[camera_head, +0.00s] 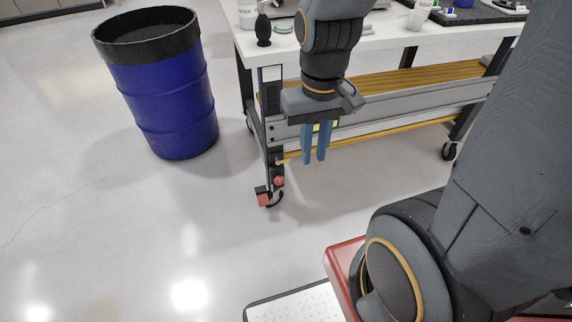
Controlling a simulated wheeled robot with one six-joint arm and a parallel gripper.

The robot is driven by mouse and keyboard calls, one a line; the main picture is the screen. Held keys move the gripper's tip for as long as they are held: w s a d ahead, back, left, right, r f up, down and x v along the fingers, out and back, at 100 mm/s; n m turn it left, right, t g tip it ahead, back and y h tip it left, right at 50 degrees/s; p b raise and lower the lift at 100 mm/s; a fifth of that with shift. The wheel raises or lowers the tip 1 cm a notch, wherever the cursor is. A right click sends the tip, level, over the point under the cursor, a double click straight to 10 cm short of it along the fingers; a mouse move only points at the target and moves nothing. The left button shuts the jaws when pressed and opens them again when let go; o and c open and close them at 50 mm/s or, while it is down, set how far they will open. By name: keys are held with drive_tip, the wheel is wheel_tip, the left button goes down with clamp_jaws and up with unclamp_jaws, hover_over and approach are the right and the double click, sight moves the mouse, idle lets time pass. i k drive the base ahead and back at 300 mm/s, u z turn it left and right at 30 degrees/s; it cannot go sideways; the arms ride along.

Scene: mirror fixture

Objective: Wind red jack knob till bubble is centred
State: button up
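A small red knob (279,181) sits low on the near left leg of the white-topped table, just above the caster. My gripper (314,160) hangs fingers down in front of the table's grey side beam, above and to the right of the knob and apart from it. Its two blue fingers stand a little apart with nothing seen between them. A yellow-green patch (332,123), perhaps the level vial, shows on the beam behind the fingers. It is partly hidden, and I cannot make out a bubble.
The white-topped table (385,40) carries a dark bottle (263,30), a white cup (417,17) and other small items. A red caster part (263,198) is below the knob. A blue drum (165,90) stands left. The floor between is clear.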

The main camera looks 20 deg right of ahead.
sight(278, 180)
drive_tip(key=u, duration=0.2)
drive_tip(key=k, duration=0.85)
drive_tip(key=z, duration=0.2)
